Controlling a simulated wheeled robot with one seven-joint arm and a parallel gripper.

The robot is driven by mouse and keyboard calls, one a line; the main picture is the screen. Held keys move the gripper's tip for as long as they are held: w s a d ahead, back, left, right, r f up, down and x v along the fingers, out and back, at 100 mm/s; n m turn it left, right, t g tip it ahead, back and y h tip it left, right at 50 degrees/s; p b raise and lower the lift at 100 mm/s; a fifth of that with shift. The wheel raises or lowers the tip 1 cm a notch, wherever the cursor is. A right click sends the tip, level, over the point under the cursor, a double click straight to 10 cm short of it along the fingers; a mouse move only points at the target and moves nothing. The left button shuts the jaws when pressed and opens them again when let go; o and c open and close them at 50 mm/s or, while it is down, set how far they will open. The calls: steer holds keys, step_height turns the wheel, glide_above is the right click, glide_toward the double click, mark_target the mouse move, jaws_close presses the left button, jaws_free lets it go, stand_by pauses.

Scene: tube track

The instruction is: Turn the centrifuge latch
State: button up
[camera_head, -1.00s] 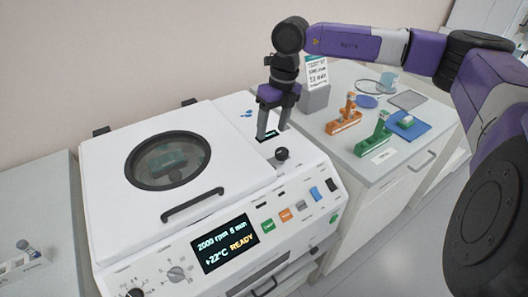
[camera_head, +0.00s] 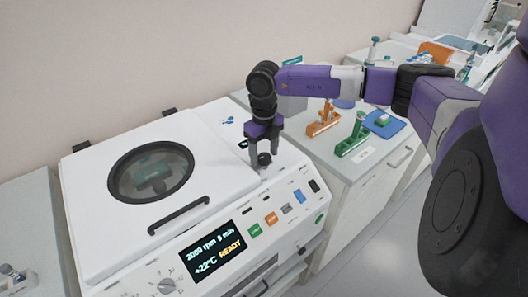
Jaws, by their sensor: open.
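The white centrifuge (camera_head: 210,120) stands on the left with its lid (camera_head: 95,180) down. The lid has a round dark-rimmed window (camera_head: 150,172) and a black bar handle (camera_head: 179,215). The latch, a small black knob (camera_head: 264,160), sits on the top right of the machine, beside the lid. My gripper (camera_head: 264,158) points down, open, with its fingers at the knob, one on each side as seen here. Whether the fingers touch the knob I cannot tell.
The front panel has a display (camera_head: 213,253) reading READY and coloured buttons (camera_head: 271,219). To the right, a bench holds an orange rack (camera_head: 323,122), a green rack (camera_head: 352,140) and a blue mat (camera_head: 384,124). Floor shows at the lower right.

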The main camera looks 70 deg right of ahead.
jaws_close()
